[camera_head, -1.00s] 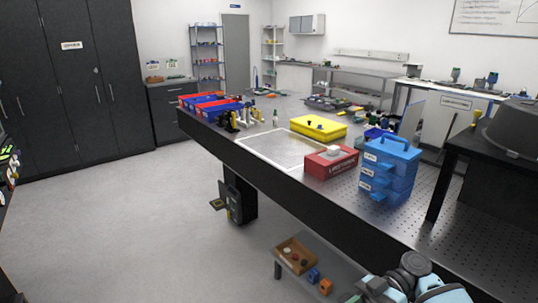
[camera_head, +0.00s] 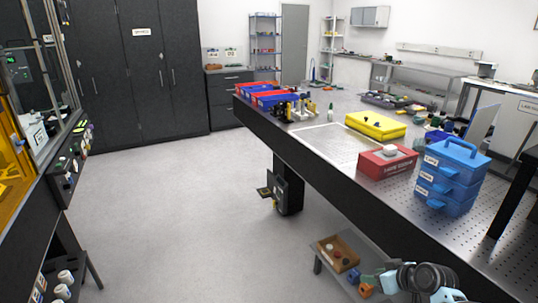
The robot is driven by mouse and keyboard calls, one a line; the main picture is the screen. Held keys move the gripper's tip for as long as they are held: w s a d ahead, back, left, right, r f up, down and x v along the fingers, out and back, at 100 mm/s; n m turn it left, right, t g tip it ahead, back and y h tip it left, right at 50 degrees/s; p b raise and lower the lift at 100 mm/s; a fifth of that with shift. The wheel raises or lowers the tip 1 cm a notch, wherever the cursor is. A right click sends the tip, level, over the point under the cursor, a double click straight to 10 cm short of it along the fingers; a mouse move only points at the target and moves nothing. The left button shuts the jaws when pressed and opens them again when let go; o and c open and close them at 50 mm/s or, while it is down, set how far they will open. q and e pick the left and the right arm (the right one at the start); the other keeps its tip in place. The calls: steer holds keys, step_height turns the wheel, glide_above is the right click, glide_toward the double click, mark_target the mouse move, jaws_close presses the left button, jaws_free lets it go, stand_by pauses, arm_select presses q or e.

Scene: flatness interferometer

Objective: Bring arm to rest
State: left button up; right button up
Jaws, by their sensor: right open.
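My right arm comes in at the bottom right edge of the head view, with light blue and dark grey links. My right gripper (camera_head: 388,283) is small and partly cut off or hidden by the arm. It is open, and I see nothing held in it. It shows in front of the low shelf (camera_head: 330,262), close to an orange block (camera_head: 366,290) in the picture; whether it touches anything I cannot tell. My left gripper is not in view.
The long optical table (camera_head: 320,143) bears a blue drawer box (camera_head: 447,180), a red box (camera_head: 388,162) and a yellow box (camera_head: 376,126). A wooden tray (camera_head: 337,253) sits on the low shelf. A dark bench with a yellow-panelled machine (camera_head: 14,150) stands left. The middle floor is clear.

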steer(key=w+d+r+m+t+h, duration=0.2)
steer(key=w+d+r+t+h, duration=0.45)
steer(key=d+r, duration=0.25)
steer(key=s+a+f+n+g+y, duration=0.1)
steer(key=s+a+f, duration=0.4)
steer(key=s+f, duration=0.35)
steer(key=s+a+f+g+y, duration=0.1)
steer(key=s+a+f+y, duration=0.1)
steer(key=s+a+f, duration=0.5)
steer(key=s+a+f+g, duration=0.1)
steer(key=s+a+f, duration=0.2)
steer(key=s, duration=1.2)
steer(key=s+a+f+m+g+y, duration=0.1)
steer(key=s+a+f+g, duration=0.1)
steer(key=s, duration=1.2)
steer(key=shift+s+a+f, duration=0.35)
steer(key=shift+a+f, duration=0.25)
steer(key=shift+a, duration=0.35)
steer(key=shift+g, duration=0.25)
steer(key=shift+c, duration=1)
